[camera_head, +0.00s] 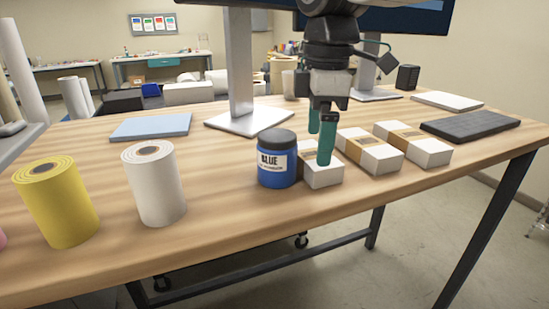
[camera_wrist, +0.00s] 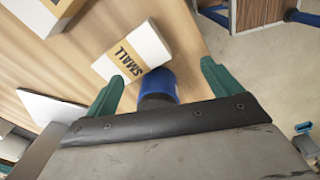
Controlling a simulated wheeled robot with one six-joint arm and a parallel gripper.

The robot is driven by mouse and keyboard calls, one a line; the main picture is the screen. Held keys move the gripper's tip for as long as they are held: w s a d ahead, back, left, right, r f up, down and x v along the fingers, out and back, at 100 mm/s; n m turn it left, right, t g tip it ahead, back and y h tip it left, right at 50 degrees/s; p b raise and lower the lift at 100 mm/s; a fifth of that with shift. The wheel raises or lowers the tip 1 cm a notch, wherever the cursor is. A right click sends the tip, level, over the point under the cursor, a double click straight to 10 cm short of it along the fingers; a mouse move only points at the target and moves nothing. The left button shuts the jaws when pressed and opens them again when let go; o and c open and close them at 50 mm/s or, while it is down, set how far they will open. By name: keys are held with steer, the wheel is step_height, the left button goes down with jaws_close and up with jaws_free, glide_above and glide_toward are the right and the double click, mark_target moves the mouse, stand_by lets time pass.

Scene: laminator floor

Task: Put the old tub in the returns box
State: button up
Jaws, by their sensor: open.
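A blue tub (camera_head: 277,168) with a dark lid and a white label reading "BLUE" stands upright near the table's front edge. It is the only tub I see. My gripper (camera_head: 320,142) is open and points down, just right of the tub in the head view, over the nearest small white box. In the wrist view, part of the tub (camera_wrist: 158,84) shows between the fingers (camera_wrist: 158,76) near the gripper's base, the rest hidden by the gripper body. I cannot tell whether they touch. No box marked for returns can be made out.
White boxes with tan bands (camera_head: 369,153) stand in a row to the right; one (camera_wrist: 133,53) reads "SMALL". A white roll (camera_head: 154,187) and a yellow roll (camera_head: 57,205) stand left. A monitor stand (camera_head: 241,75) rises behind, and a keyboard (camera_head: 470,124) lies right.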

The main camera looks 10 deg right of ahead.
mark_target(277, 136)
steer(key=w+a+n, duration=0.1)
steer(key=a+n, duration=0.1)
steer(key=a, duration=0.1)
steer(key=w+a+r+n, duration=0.1)
steer(key=a+n, duration=0.1)
steer(key=shift+w+a+r, duration=0.1)
steer(key=shift+w+a, duration=0.15)
steer(key=shift+w, duration=0.1)
steer(key=shift+a, duration=0.15)
step_height(277, 136, down, 8)
steer(key=shift+a+r, duration=0.15)
steer(key=shift+r, duration=0.05)
steer(key=c, duration=1.2)
steer(key=shift+w+r, duration=0.1)
steer(key=shift+r, duration=0.35)
steer(key=r, duration=0.2)
steer(key=shift+s+a+r, duration=0.2)
steer(key=shift+s+r, duration=0.2)
steer(key=s+a, duration=0.2)
steer(key=s, duration=0.2)
steer(key=s+a+r, duration=0.1)
steer(key=s, duration=0.4)
steer(key=s+a, duration=0.2)
steer(key=s, duration=0.3)
steer(key=shift+a+r, duration=0.15)
steer(key=shift+a, duration=0.2)
